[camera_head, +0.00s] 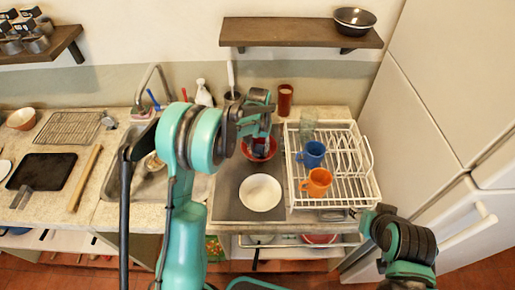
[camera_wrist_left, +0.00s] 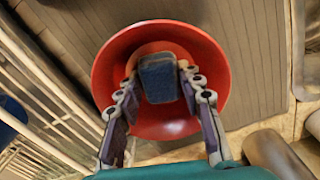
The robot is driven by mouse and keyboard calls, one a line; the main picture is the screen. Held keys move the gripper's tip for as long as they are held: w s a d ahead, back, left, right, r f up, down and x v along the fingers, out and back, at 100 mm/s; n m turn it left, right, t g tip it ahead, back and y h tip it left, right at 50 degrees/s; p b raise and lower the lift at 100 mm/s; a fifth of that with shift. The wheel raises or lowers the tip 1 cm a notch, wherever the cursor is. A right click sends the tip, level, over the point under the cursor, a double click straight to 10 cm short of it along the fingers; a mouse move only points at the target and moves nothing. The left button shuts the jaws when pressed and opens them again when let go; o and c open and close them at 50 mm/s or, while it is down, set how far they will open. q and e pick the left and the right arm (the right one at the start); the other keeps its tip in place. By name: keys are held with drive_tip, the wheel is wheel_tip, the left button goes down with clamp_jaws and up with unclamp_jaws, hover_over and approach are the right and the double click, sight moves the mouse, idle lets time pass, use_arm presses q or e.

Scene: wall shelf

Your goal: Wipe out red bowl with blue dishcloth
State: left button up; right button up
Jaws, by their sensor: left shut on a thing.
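The red bowl (camera_wrist_left: 212,58) lies below my left gripper (camera_wrist_left: 160,84) in the left wrist view. The blue dishcloth (camera_wrist_left: 158,78) is a folded block between the two fingers, which are shut on it. The cloth is over the inside of the bowl; I cannot tell if it touches the bowl's surface. In the head view the red bowl (camera_head: 262,156) sits on the dark grey drainboard, partly hidden by my left gripper (camera_head: 259,140). My right gripper (camera_head: 361,215) is low at the right, near the counter's front edge, away from the bowl; its fingers are too small to read.
A white plate (camera_head: 260,193) lies in front of the bowl. The white dish rack (camera_head: 353,198) stands close on the right with a blue mug (camera_head: 312,154) and an orange mug (camera_head: 317,182). A brown cup (camera_head: 285,99) stands behind. A sink (camera_head: 146,188) is at left.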

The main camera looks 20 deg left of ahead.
use_arm(q)
drive_tip(key=shift+w+d, duration=0.15)
drive_tip(key=shift+d, duration=0.15)
drive_tip(key=shift+w, duration=0.2)
drive_tip(key=shift+w, duration=0.1)
drive_tip(key=shift+w+a+b, duration=0.15)
drive_tip(key=shift+w+b, duration=0.1)
drive_tip(key=shift+b, duration=0.05)
drive_tip(key=shift+a, duration=0.3)
drive_tip(key=shift+s+a, duration=0.15)
drive_tip(key=shift+s, duration=0.05)
drive_tip(key=shift+s, duration=0.25)
drive_tip(key=shift+s+b, duration=0.1)
drive_tip(key=shift+b, duration=0.2)
